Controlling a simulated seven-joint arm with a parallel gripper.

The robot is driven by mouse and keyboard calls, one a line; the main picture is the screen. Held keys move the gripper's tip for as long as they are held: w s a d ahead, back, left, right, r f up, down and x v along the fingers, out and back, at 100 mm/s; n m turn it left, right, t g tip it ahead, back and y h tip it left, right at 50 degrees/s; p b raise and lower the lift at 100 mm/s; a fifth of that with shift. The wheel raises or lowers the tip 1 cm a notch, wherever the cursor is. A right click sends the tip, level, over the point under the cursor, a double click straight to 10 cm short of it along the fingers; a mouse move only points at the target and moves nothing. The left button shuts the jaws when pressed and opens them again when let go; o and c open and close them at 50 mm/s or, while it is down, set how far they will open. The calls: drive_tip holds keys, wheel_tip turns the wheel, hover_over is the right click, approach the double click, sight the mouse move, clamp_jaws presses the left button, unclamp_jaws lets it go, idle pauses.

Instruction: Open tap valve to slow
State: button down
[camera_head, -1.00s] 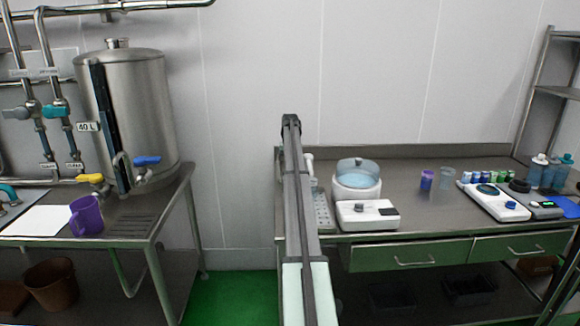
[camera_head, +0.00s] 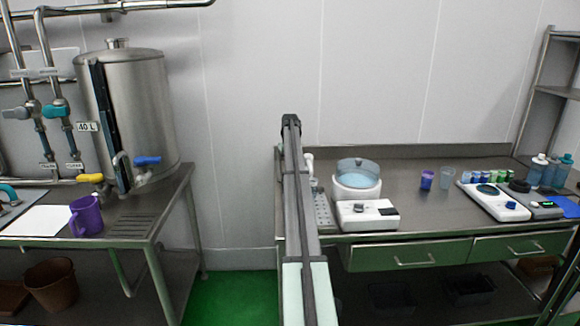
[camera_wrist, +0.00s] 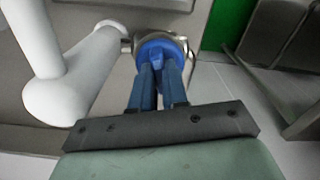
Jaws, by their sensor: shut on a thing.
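In the wrist view, the tap valve's round blue knob (camera_wrist: 162,50) sits on a metal fitting beside a thick white pipe (camera_wrist: 75,72). My gripper (camera_wrist: 160,76) is at the knob with its blue fingers shut on its near side. The fingers cover part of the knob, and I cannot read how far the valve is turned. In the head view, a white upright tap part (camera_head: 309,163) shows just right of my arm. My arm hides the knob and my gripper there.
A perforated drain plate (camera_head: 322,210) and a white device with a clear bowl (camera_head: 357,181) stand right of my arm on the steel bench. A tank (camera_head: 128,110) with blue and yellow handles and a purple jug (camera_head: 87,215) are at left. Green floor lies between.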

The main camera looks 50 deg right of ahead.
drive_tip(key=shift+n, duration=1.1)
drive_tip(key=c, duration=1.1)
unclamp_jaws()
drive_tip(key=shift+c, duration=0.2)
drive_tip(key=shift+r, duration=0.1)
wheel_tip(320, 180, up, 14)
drive_tip(key=shift+f, duration=0.3)
